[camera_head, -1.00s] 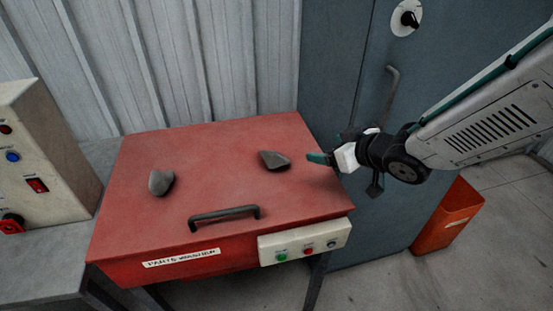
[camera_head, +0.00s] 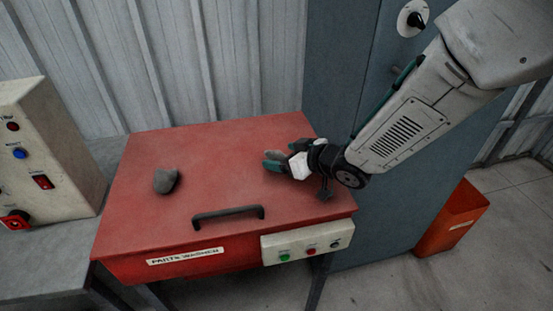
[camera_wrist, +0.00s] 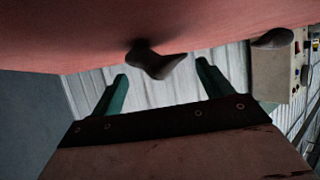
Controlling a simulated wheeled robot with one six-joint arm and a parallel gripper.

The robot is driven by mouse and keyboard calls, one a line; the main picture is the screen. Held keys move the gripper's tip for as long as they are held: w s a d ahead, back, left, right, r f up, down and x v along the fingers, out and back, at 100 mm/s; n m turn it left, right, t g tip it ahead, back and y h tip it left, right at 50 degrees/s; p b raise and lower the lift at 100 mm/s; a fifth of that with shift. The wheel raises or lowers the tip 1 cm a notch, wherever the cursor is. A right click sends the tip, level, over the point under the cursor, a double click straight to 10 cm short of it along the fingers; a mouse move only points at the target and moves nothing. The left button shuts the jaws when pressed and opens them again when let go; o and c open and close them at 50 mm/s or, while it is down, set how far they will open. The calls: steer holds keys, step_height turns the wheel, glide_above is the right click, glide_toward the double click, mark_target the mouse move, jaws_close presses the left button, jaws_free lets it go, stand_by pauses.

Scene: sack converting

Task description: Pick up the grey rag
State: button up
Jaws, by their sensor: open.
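Two small grey crumpled lumps lie on the red lid of the parts washer (camera_head: 150,225); both could pass for a rag. The right grey lump (camera_head: 275,154) is partly hidden behind my gripper (camera_head: 271,161) in the head view. In the wrist view this lump (camera_wrist: 160,65) shows between and just ahead of the two teal fingertips, which are apart. The left grey lump (camera_head: 166,180) lies clear on the lid; it also shows in the wrist view (camera_wrist: 272,38), off to the right. My gripper is open and empty, close to the right lump; contact cannot be told.
A black handle (camera_head: 228,213) stands up at the lid's front, above a button panel (camera_head: 307,243). A control box (camera_head: 45,150) stands at the left. A blue-grey cabinet (camera_head: 340,80) rises behind the right side. An orange bin (camera_head: 452,217) is on the floor.

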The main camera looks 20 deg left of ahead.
steer(key=c, duration=1)
steer(key=shift+c, duration=0.2)
